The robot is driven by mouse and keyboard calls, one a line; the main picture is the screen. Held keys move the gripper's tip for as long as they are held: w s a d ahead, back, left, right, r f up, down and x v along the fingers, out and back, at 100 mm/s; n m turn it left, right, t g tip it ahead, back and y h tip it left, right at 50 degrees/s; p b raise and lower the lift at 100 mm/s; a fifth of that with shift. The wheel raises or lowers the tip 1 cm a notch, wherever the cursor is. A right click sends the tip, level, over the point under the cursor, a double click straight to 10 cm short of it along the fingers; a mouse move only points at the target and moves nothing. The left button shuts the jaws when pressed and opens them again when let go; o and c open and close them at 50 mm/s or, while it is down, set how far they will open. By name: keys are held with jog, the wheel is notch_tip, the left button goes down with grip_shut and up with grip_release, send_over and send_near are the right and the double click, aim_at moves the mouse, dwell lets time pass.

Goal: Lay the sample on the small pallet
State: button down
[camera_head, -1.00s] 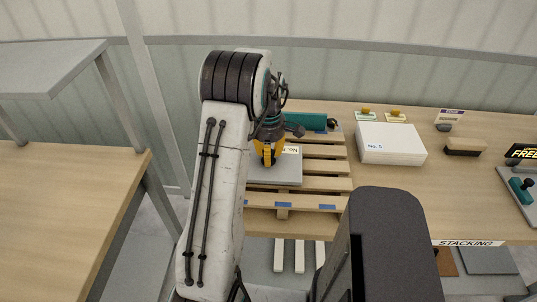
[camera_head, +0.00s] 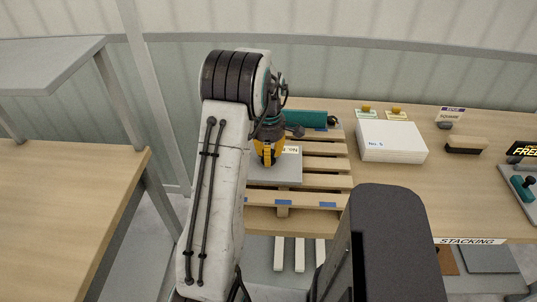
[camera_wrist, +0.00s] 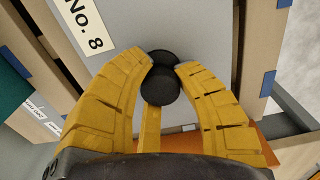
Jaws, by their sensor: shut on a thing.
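The sample looks to be a flat grey plate (camera_head: 285,174) with a white No. 8 label, level over the slats of the small wooden pallet (camera_head: 325,180). I cannot tell whether it touches the slats. In the wrist view the grey plate (camera_wrist: 195,28) fills the top middle. My gripper (camera_head: 267,155), with yellow fingers, is above the plate's left part. In the wrist view the fingers (camera_wrist: 163,66) are closed around a black round knob (camera_wrist: 160,86) over the plate. The knob's join to the plate is hidden.
A teal object (camera_head: 306,118) lies at the pallet's back. A white No. 5 block (camera_head: 392,142) stands right of the pallet, with a brush (camera_head: 466,145) further right. Bare table (camera_head: 450,195) lies right of the pallet. Another wooden table (camera_head: 60,205) is at left.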

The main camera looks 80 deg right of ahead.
jog(key=c, duration=0.9)
grip_release()
jog(key=shift+o, duration=0.2)
notch_tip(320, 180, up, 12)
